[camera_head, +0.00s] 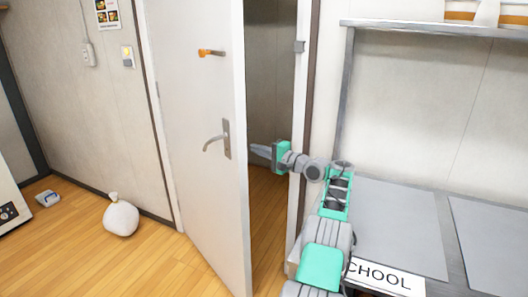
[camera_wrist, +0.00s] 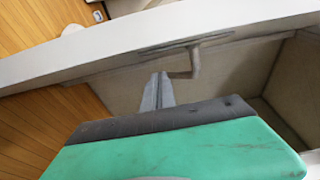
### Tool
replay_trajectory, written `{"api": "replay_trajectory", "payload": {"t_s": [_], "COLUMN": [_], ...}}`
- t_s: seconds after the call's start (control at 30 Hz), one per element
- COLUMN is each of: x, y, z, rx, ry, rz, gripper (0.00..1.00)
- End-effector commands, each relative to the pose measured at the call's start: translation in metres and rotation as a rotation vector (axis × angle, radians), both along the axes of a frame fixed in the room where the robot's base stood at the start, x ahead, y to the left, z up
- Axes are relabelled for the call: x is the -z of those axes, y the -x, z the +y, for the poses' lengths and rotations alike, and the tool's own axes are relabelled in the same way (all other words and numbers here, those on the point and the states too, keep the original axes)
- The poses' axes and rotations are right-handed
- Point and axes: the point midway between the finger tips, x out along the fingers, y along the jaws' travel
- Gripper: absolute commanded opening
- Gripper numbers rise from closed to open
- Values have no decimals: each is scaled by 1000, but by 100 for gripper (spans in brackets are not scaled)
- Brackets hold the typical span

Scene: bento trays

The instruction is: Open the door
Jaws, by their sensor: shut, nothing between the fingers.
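The white door (camera_head: 195,130) stands ajar in the head view, with a dark gap between its free edge and the frame on the right. Its near-side lever handle (camera_head: 218,140) is on the face toward me. My gripper (camera_head: 258,149) reaches into the gap, its fingers pointing left toward the door's edge and far side. In the wrist view the door (camera_wrist: 110,42) runs across the top, and a lever handle (camera_wrist: 192,62) shows on its far side. My gripper (camera_wrist: 158,90) is shut and empty, close to that handle; I cannot tell whether they touch.
A metal shelf unit (camera_head: 344,100) and a grey counter (camera_head: 400,215) with a lettered sign (camera_head: 385,278) stand right of the doorway, close to my arm. A white bag (camera_head: 121,217) lies on the wooden floor left of the door. The floor before the door looks clear.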

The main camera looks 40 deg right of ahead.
Motion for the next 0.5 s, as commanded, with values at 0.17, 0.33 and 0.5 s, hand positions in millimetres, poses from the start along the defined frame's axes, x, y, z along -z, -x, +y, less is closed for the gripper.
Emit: {"api": "replay_trajectory", "payload": {"t_s": [0.17, 0.33, 0.5], "x": [1, 1, 1], "y": [-1, -2, -2], "z": [14, 27, 31], "rx": [0, 1, 1], "ry": [-2, -2, -1], "rz": [0, 1, 0], "gripper": [0, 0, 0]}}
